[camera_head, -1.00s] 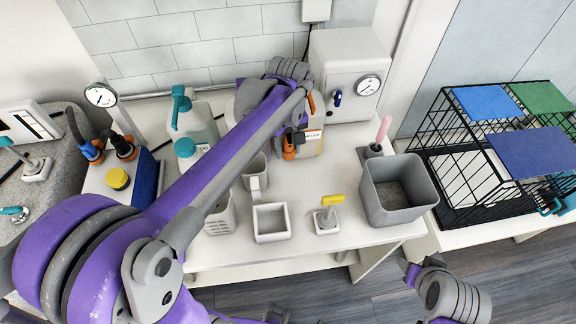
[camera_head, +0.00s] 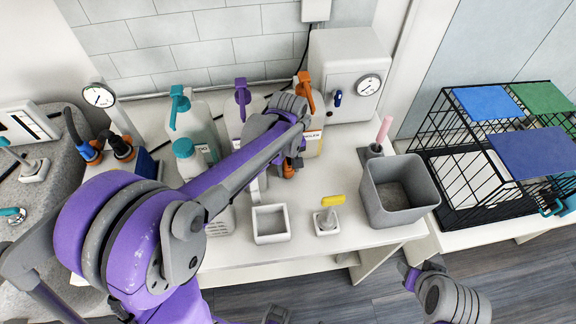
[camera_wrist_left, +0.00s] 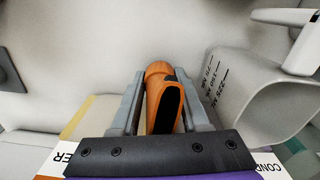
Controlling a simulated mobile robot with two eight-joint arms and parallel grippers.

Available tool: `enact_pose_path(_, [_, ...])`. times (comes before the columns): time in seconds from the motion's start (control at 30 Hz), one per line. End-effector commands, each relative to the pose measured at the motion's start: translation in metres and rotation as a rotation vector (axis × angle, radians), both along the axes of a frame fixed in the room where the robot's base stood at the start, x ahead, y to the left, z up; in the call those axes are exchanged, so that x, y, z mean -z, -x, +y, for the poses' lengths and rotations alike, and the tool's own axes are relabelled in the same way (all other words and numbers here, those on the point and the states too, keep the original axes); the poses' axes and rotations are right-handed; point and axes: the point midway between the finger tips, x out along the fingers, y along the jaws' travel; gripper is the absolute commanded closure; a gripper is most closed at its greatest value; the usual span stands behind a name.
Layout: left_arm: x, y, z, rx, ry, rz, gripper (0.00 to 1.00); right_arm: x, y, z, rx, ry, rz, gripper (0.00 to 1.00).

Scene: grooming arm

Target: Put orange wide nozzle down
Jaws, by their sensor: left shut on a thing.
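My left gripper (camera_head: 291,163) is shut on the orange wide nozzle (camera_wrist_left: 158,90). In the left wrist view the nozzle sits between the two grey fingers, with a black patch on its side. In the head view only a small orange part of the nozzle (camera_head: 289,173) shows below the gripper, over the white table (camera_head: 318,180), in front of the bottles. Whether it touches the table I cannot tell. Part of my right arm shows at the lower right, but its fingertips do not.
A grey measuring cup (camera_wrist_left: 255,95) stands close to the right of the gripper in the left wrist view. Pump bottles (camera_head: 190,130) stand behind. A square white dish (camera_head: 270,224), a yellow-handled tool (camera_head: 331,205) and a grey bin (camera_head: 401,192) stand nearer or to the right.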

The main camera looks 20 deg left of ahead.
Motion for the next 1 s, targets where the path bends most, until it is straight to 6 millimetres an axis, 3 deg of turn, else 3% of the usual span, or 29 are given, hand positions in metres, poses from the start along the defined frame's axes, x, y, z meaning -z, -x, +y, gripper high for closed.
enact_pose_path(0.03, [0.001, 0.000, 0.000, 0.000, 0.000, 0.000, 0.50, 0.001, 0.000, 0.000, 0.000, 0.000, 0.001, 0.48])
enact_pose_path(0.17, [0.001, 0.000, 0.000, 0.000, 0.000, 0.000, 0.26, 0.001, 0.000, 0.000, 0.000, 0.000, 0.001, 0.48])
enact_pose_path(0.57, [-0.007, 0.000, 0.000, 0.000, 0.000, 0.000, 0.25, -0.003, -0.001, 0.000, 0.000, 0.000, -0.002, 0.48])
enact_pose_path(1.0, [-0.094, 0.000, 0.000, 0.000, 0.000, 0.000, 0.25, -0.013, -0.004, 0.000, 0.000, 0.000, -0.008, 0.48])
